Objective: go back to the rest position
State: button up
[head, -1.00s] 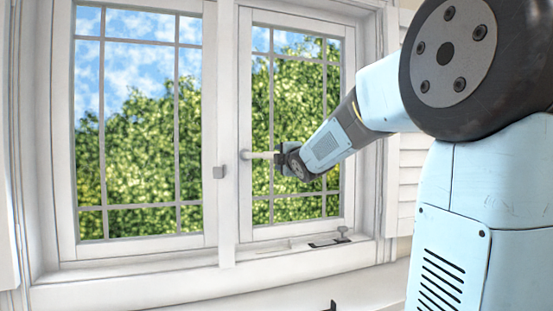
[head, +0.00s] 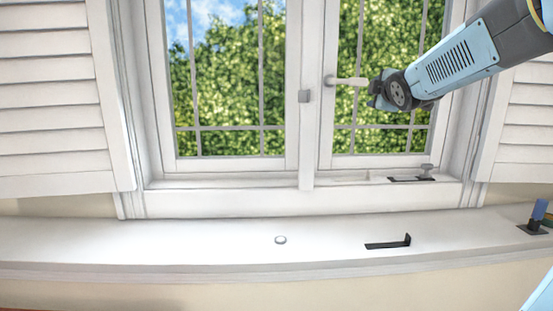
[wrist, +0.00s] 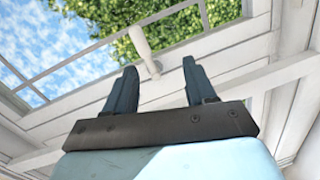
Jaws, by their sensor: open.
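My gripper (head: 376,92) is in front of the right window sash in the head view, close to the white window handle (head: 345,82). In the wrist view my gripper (wrist: 158,82) has its two dark fingers spread apart with nothing between them. The handle (wrist: 144,50) shows beyond the fingertips there, between them in the picture. The right sash (head: 326,120) looks shut against the frame.
A ledge (head: 180,240) runs below the window. On it are a small round white piece (head: 280,240), a black bracket (head: 388,244) and, at the right, a black bookend (head: 533,222) with books. A metal stay (head: 412,177) lies on the window sill. Louvred shutters (head: 55,90) flank the window.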

jog(key=s+a+f+m+g, duration=0.2)
jog(key=s+f+m, duration=0.3)
jog(key=s, duration=0.5)
jog(key=s+a+f+m+g, duration=0.3)
jog(key=s+f+m+g, duration=0.2)
jog(key=s+f, duration=0.3)
jog(key=s+a+f+m+g, duration=0.2)
jog(key=s+f+m+g, duration=0.2)
jog(key=s, duration=0.9)
notch_tip(320, 180, down, 3)
jog(key=shift+s+a+m+y, duration=0.3)
jog(key=shift+a+m+y, duration=0.1)
jog(key=shift+m, duration=0.2)
